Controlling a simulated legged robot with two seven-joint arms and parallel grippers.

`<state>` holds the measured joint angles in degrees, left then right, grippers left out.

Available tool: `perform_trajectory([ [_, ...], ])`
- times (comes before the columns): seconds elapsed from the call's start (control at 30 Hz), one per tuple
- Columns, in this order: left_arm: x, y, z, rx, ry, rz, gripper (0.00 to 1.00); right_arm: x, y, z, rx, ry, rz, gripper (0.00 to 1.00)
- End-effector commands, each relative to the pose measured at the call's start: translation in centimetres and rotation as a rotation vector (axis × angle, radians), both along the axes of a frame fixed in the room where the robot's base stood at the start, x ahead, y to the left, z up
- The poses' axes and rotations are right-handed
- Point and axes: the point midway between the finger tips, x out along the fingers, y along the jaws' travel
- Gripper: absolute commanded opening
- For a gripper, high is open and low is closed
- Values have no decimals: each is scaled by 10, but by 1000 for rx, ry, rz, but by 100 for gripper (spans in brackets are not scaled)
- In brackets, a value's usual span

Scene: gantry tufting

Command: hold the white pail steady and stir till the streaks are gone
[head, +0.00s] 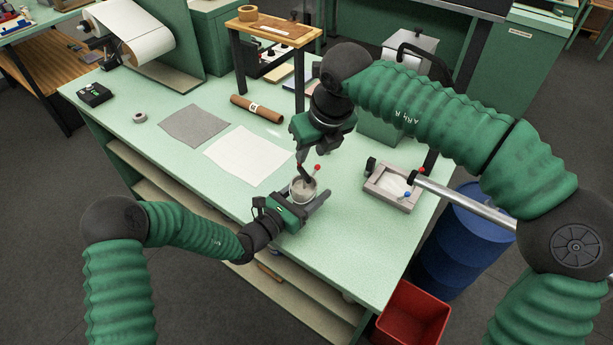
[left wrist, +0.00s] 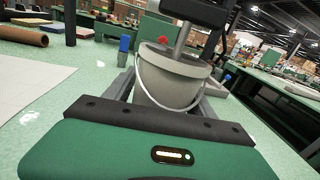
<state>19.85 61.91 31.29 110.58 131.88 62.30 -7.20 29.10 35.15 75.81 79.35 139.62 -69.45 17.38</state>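The white pail (head: 303,188) stands upright on the bench near its front edge, its wire bail hanging down its side in the left wrist view (left wrist: 172,75). My left gripper (head: 311,198) has its grey fingers low on either side of the pail and appears shut on it. My right gripper (head: 302,160) is above the pail, seemingly shut on a stirring stick. The grey stick (left wrist: 182,40) reaches down into the pail in the left wrist view. A red ball (head: 317,167) shows at the pail's rim. The pail's contents and any streaks cannot be made out.
A shallow tray (head: 372,199) with red- and blue-headed pins lies to the right. A white sheet (head: 250,155), a grey cloth (head: 194,125) and a brown roll (head: 256,108) lie left and behind. A red bin (head: 412,315) and blue drum (head: 455,245) stand beside the bench.

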Motion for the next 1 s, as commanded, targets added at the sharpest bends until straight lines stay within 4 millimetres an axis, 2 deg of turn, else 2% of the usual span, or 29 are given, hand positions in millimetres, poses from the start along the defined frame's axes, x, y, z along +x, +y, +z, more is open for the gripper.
perform_trajectory([
  [0.03, 0, 0, 0, 0, 0, 0, 72, 0, 0, 0, 0, 0, 0, 33],
  [0.13, 0, 0, 0, 0, 0, 0, 83, 0, 0, 0, 0, 0, 0, 33],
  [0.47, -3, 3, 0, 1, 1, 0, 83, 0, 0, 0, 0, 0, 0, 33],
  [0.57, -12, 13, -1, 1, 2, 2, 83, 0, 0, 0, 0, 0, 0, 33],
  [0.9, -71, 71, -2, 1, 4, 4, 83, 0, 0, 0, 0, 0, 0, 33],
  [1.0, -81, 80, -2, -1, 2, 2, 83, 0, 0, 0, 0, 0, 0, 33],
])
